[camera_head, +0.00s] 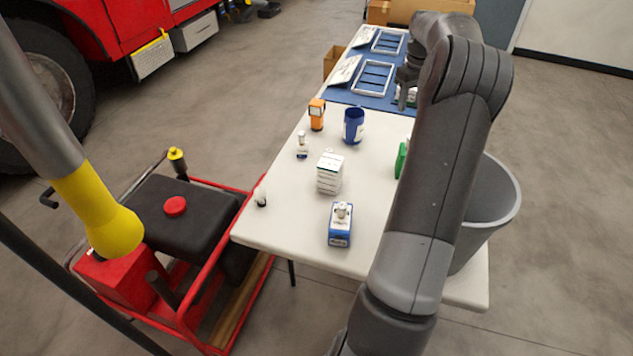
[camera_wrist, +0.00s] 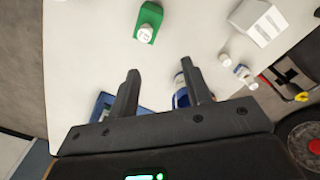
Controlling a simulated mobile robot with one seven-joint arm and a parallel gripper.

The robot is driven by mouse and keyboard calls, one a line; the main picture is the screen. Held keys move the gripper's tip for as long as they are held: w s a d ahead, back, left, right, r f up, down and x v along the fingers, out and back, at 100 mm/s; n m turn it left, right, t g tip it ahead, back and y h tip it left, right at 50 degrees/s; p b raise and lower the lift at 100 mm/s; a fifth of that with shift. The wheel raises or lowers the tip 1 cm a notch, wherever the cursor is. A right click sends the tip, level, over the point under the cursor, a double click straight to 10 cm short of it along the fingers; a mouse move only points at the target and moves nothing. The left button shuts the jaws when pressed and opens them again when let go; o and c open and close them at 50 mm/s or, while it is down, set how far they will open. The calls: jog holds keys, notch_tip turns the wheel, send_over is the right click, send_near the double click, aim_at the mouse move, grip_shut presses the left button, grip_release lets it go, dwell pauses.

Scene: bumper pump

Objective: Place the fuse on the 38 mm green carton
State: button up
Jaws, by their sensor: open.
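A green carton (camera_head: 401,160) stands on the table, mostly hidden behind my arm. It also shows at the top of the wrist view (camera_wrist: 150,18), with a small pale piece (camera_wrist: 145,34) at its near end. I cannot tell whether that piece is a fuse or a label. A pale fuse-like piece (camera_head: 342,211) stands on a blue carton (camera_head: 339,236) at the table's front. A smaller pale piece with a dark base (camera_head: 302,146) stands farther back. My gripper (camera_wrist: 160,72) is open and empty above the far part of the table; nothing shows between its fingers.
A grey bin (camera_head: 490,205) is at right, a red cart (camera_head: 120,285) at left.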

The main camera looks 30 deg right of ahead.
jog(key=s+a+r+t+h, duration=0.15)
jog(key=a+r, duration=0.25)
jog(key=a, duration=0.6)
jog(key=s+a+r, duration=0.2)
jog(key=a+r, duration=0.3)
jog(key=a, duration=0.5)
jog(key=s+a+r+t, duration=0.15)
jog(key=a+r, duration=0.25)
jog(key=a, duration=0.6)
jog(key=s+a+f+t+y, duration=0.1)
jog(key=s+a+f, duration=0.1)
jog(key=s+a, duration=0.6)
jog(key=s+a+f+t, duration=0.1)
jog(key=s+a+f, duration=0.2)
jog(key=s+a, duration=0.5)
jog(key=s, duration=0.5)
jog(key=shift+s+t+y, duration=0.3)
jog(key=shift+y, duration=0.05)
